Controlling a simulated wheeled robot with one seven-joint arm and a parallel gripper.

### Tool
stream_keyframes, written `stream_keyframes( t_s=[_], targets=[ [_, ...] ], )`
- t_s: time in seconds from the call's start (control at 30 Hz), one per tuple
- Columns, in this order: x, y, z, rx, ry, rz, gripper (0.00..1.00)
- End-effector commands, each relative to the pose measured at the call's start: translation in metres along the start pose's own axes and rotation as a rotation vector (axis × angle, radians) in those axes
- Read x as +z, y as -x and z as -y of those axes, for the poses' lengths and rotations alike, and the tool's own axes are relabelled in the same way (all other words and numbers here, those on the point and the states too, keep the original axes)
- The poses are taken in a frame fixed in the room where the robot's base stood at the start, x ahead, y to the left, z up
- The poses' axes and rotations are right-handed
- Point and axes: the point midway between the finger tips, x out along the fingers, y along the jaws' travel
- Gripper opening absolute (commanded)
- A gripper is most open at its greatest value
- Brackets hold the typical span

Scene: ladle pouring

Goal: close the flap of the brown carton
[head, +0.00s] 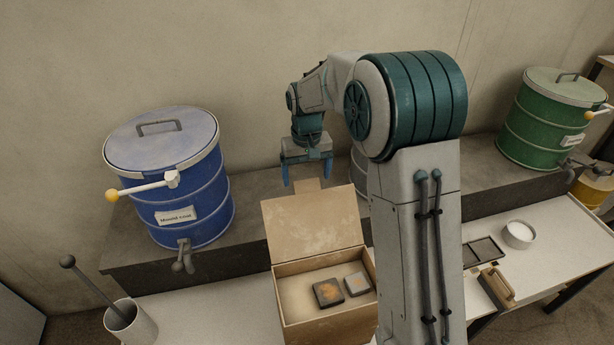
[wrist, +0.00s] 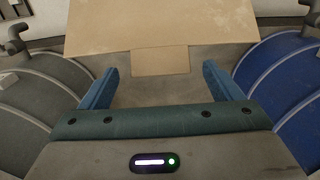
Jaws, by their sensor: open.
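The brown carton (head: 322,315) stands on the white table in the head view, with its flap (head: 312,228) raised and tilted back. Two small dark-framed square pieces (head: 328,292) lie inside it. My gripper (head: 307,182) is above and behind the flap's top edge, its blue fingers pointing down. The wrist view shows the flap (wrist: 160,28) with its tab (wrist: 160,61) just ahead of the fingers. My gripper (wrist: 160,85) is open, with nothing between its fingers. Whether a finger touches the flap I cannot tell.
A blue drum (head: 175,190) stands left on the dark ledge, a green drum (head: 548,120) right. A pot with a rod (head: 130,325) stands front left. A white bowl (head: 518,235), a dark tray (head: 483,252) and a wooden-handled block (head: 497,288) lie right of my arm.

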Motion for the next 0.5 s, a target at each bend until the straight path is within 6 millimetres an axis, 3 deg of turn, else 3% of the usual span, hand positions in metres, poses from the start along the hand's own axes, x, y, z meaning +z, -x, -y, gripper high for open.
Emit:
stream_keyframes(
  t_s=[0.2, 0.5],
  targets=[
    [0.000, -0.020, 0.000, 0.000, 0.000, 0.001, 0.85],
    [0.000, -0.023, 0.000, 0.000, 0.000, -0.001, 0.85]
  ],
)
